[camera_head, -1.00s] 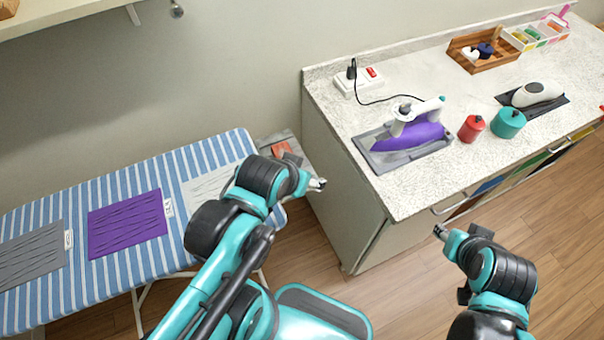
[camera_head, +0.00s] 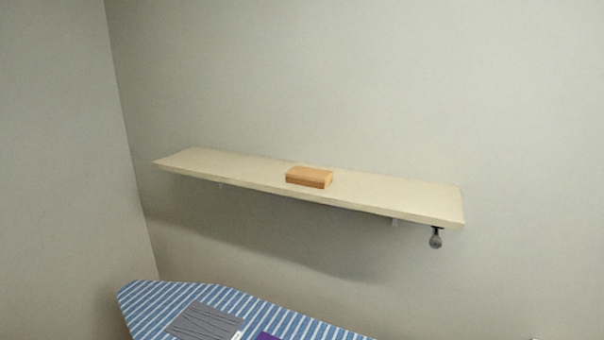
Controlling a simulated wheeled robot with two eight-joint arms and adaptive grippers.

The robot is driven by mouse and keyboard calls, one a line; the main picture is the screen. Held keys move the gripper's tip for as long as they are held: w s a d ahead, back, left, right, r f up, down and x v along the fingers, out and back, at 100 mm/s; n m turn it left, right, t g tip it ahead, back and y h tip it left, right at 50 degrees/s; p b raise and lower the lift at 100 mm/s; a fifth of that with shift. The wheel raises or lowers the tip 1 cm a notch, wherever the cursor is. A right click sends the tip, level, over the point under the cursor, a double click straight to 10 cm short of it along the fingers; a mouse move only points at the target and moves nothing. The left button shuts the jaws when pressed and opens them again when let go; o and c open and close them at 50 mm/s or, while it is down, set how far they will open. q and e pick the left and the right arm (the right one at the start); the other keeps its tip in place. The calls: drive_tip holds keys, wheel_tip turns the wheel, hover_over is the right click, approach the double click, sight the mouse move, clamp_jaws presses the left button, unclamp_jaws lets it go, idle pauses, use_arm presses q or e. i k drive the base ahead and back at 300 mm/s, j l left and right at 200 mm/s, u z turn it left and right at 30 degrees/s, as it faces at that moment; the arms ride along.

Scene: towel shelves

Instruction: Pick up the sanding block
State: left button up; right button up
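An orange-brown block (camera_head: 309,178), which looks like the sanding block, lies flat on a cream wall shelf (camera_head: 400,198). It sits near the middle of the shelf, close to the front edge, with nothing on top of it. Neither of my grippers shows in the head view now, so their state cannot be seen.
The rest of the shelf top is bare. A small round metal knob or hook (camera_head: 436,239) hangs under its right end. Below stands a blue-and-white striped ironing board (camera_head: 150,298) with a grey cloth (camera_head: 205,321) and part of a purple cloth (camera_head: 268,336).

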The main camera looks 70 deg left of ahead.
sight(302, 176)
drive_tip(key=l+u, duration=0.1)
drive_tip(key=u, duration=1.1)
drive_tip(key=j+u, duration=0.2)
drive_tip(key=u, duration=0.95)
drive_tip(key=i+l, duration=0.05)
